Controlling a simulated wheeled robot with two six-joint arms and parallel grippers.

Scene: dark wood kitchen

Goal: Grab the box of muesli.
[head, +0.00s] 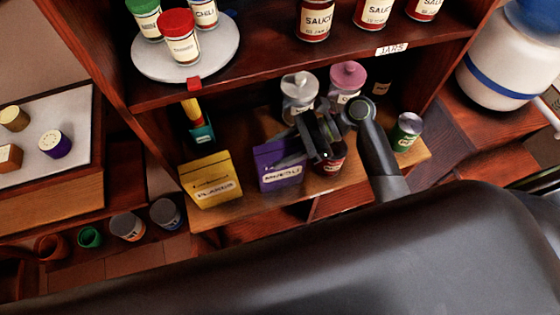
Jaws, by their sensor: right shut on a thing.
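The purple muesli box (280,178) is on the lower shelf of the dark wood cabinet, its label facing me. My right gripper (291,151) reaches in from the right and is shut on the upper part of the box. The gripper hides the box's upper right corner. I cannot tell whether the box's base still touches the shelf. My left gripper is not in view.
A yellow flakes box (210,180) stands left of the muesli. Lidded jars (298,98) stand behind my gripper, a dark jar (333,165) close beside it, and a green can (407,132) farther right. The upper shelf (270,78) overhangs.

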